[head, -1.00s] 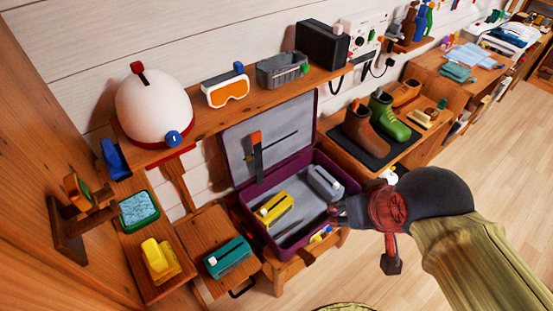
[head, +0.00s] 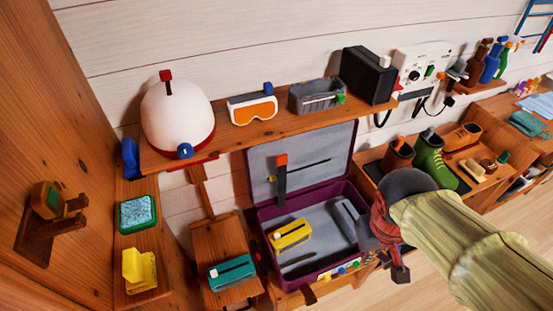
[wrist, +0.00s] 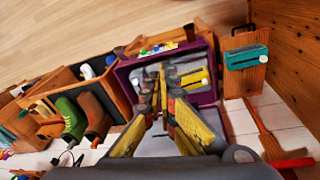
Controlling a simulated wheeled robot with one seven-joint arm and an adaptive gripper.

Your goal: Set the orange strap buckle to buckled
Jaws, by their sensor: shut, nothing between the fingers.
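The orange strap buckle is an orange block (head: 281,160) at the top of a dark upright strap (head: 282,187), against the raised grey lid (head: 327,150) of the open purple suitcase. A thin dark strip runs right from the dark strap. I cannot tell how the buckle is fastened. My gripper is at the suitcase's right side in the head view, its fingertips mostly hidden by my arm. In the wrist view my gripper (wrist: 163,82) is shut and empty above the suitcase (wrist: 206,97); the buckle cannot be made out there.
Inside the suitcase lie a yellow slider box (head: 291,234) and a grey one (head: 347,215). A teal box (head: 231,272) stands to its left. Above is a shelf (head: 225,143) with a helmet (head: 177,118), goggles (head: 252,108) and a grey bin (head: 316,96). Boots (head: 430,152) stand right.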

